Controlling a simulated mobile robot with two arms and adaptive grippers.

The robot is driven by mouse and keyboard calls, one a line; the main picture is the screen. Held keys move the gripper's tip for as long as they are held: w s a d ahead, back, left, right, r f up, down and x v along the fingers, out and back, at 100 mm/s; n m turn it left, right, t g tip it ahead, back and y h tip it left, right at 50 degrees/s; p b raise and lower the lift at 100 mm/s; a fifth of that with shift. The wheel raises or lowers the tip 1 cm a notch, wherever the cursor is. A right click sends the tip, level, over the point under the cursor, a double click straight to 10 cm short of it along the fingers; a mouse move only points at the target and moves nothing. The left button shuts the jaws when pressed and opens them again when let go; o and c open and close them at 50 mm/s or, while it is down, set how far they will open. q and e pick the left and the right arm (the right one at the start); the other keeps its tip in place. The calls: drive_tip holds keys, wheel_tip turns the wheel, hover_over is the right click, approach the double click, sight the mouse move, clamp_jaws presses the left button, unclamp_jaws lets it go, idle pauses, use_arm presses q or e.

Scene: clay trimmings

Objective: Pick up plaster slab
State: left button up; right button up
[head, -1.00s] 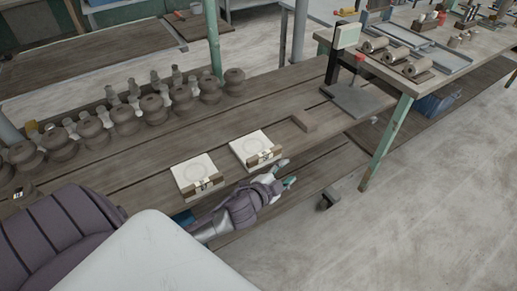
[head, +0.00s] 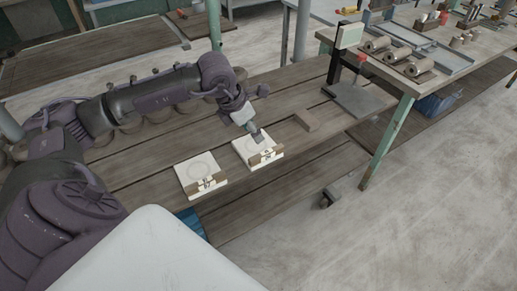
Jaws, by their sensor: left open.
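Two white square plaster slabs lie flat on the wooden bench, each with a round mark on top and a brown block with a label at its front edge. One is the left slab (head: 196,166); the other is the right slab (head: 245,147). My left gripper (head: 260,138) reaches in from the left and points down over the right slab, hiding part of its top. It is open. I cannot tell whether its fingertips touch the slab. My right gripper is not in view.
A brown block (head: 306,121) lies right of the slabs, and a scale-like device (head: 357,99) stands at the bench's right end. My left arm covers most of the clay pots along the back. A second table (head: 433,83) with clay cylinders stands at the right.

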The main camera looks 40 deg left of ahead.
sight(266, 152)
use_arm(q)
drive_tip(key=p+x, duration=0.1)
drive_tip(key=x, duration=0.5)
drive_tip(key=shift+w+d+f, duration=0.15)
drive_tip(key=shift+d+f, duration=0.05)
drive_tip(key=shift+f, duration=0.15)
drive_tip(key=p+x, duration=0.1)
drive_tip(key=x, duration=0.1)
drive_tip(key=p+x, duration=0.1)
drive_tip(key=x, duration=0.2)
drive_tip(key=shift+d, duration=0.2)
drive_tip(key=shift+f, duration=0.2)
drive_tip(key=shift+c, duration=0.3)
clamp_jaws()
